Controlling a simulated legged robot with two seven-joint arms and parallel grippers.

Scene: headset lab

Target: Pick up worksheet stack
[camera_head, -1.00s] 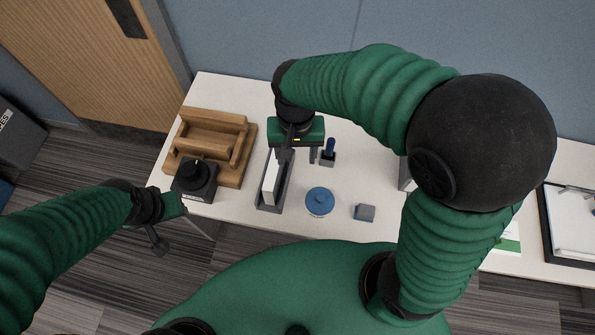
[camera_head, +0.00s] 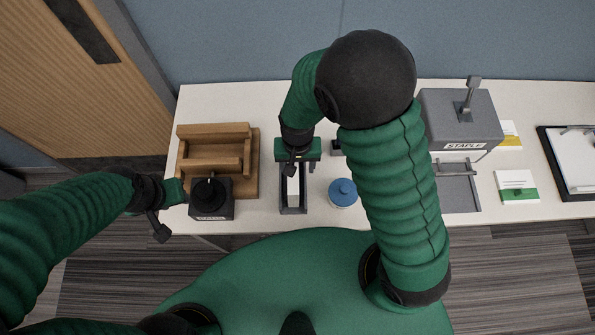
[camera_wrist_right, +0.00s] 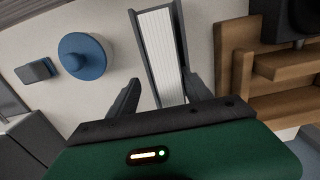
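The worksheet stack (camera_head: 293,188) is a narrow white stack standing in a slim grey holder (camera_head: 293,210) near the front of the table. In the right wrist view the stack (camera_wrist_right: 160,58) shows fine lines of sheet edges, between the walls of the holder (camera_wrist_right: 180,50). My right gripper (camera_head: 292,168) is over the far end of the holder. In the wrist view its fingers (camera_wrist_right: 161,99) are apart, one on each side of the holder's near end, with no visible grip on the stack. My left gripper (camera_head: 166,221) is left of the table's front edge; its opening is unclear.
A wooden rack (camera_head: 214,136) and a black knobbed device (camera_head: 211,200) stand left of the holder. A blue round-topped item (camera_head: 343,191) is close on its right. A grey stapling machine (camera_head: 440,112), cards (camera_head: 517,187) and a clipboard (camera_head: 575,160) are farther right.

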